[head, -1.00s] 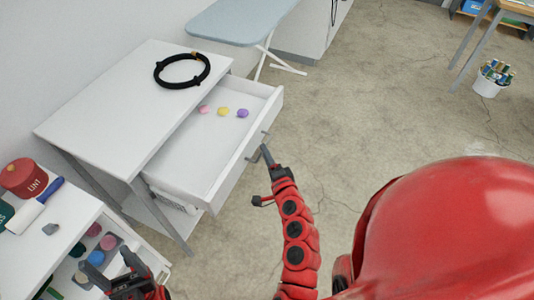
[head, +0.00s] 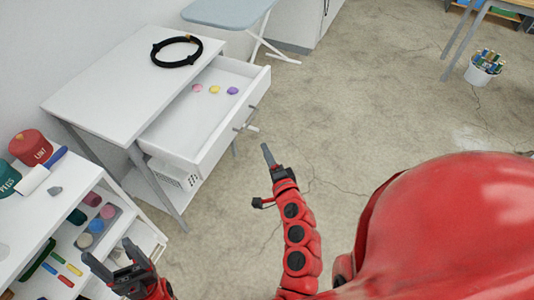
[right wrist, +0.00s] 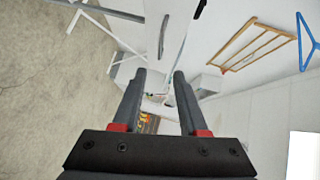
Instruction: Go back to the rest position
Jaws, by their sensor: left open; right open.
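My left gripper (head: 118,268) is open and empty at the bottom left of the head view, in front of a white shelf unit. My right gripper (head: 262,172) is near the middle of the head view, over the floor and to the right of the open drawer (head: 203,118), apart from its handle. In the right wrist view its two dark fingers (right wrist: 160,80) stand apart with nothing between them.
The drawer of the white table (head: 110,80) is pulled out, with pink, yellow and purple pieces (head: 214,89) inside. A black ring (head: 177,51) lies on the tabletop. The shelf unit (head: 40,215) at the left holds small items.

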